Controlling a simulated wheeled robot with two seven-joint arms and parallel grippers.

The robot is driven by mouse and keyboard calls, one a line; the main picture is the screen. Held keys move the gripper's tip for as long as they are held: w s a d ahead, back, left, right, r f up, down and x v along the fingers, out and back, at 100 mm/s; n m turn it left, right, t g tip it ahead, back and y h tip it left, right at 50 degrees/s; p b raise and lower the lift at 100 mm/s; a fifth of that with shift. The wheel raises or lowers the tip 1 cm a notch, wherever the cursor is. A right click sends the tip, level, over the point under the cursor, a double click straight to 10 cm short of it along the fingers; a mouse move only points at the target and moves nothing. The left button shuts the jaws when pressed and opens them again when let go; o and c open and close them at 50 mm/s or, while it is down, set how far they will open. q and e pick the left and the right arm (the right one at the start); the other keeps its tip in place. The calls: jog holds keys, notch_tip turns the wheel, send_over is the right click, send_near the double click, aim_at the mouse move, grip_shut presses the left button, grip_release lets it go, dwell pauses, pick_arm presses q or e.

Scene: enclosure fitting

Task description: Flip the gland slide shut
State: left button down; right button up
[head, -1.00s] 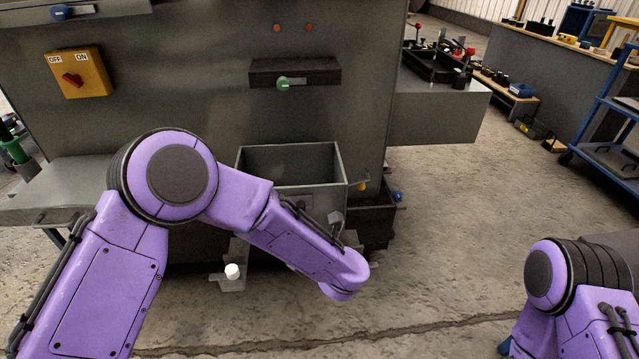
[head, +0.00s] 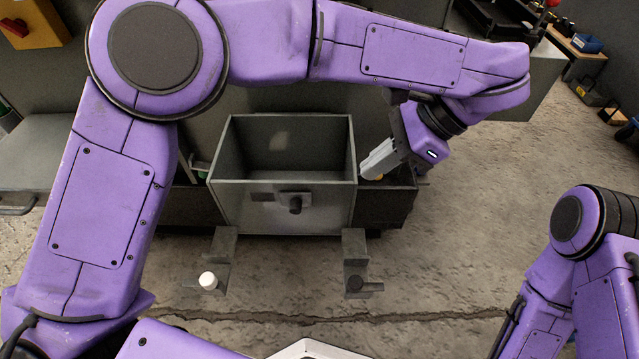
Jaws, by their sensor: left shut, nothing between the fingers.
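The open grey enclosure box (head: 230,200) stands in the middle of the head view. My left gripper (head: 371,169) is shut and empty. It points down and left just outside the box's right wall.
A dark bin (head: 390,207) is right of the box. Floor at right is open.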

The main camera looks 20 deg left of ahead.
pick_arm(q)
jog(key=shift+s+a, duration=0.1)
jog(key=b, duration=0.3)
send_near(314, 199)
jog(key=s+f, duration=0.2)
jog(key=f, duration=0.1)
jog(key=shift+s+a, duration=0.15)
jog(key=shift+a, duration=0.2)
jog(key=a, duration=0.1)
jog(key=a+f, duration=0.1)
jog(key=s+a, duration=0.1)
jog(key=shift+a+f, duration=0.2)
jog(key=shift+f, duration=0.05)
jog(key=shift+s+a+f, duration=0.15)
jog(key=shift+a, duration=0.3)
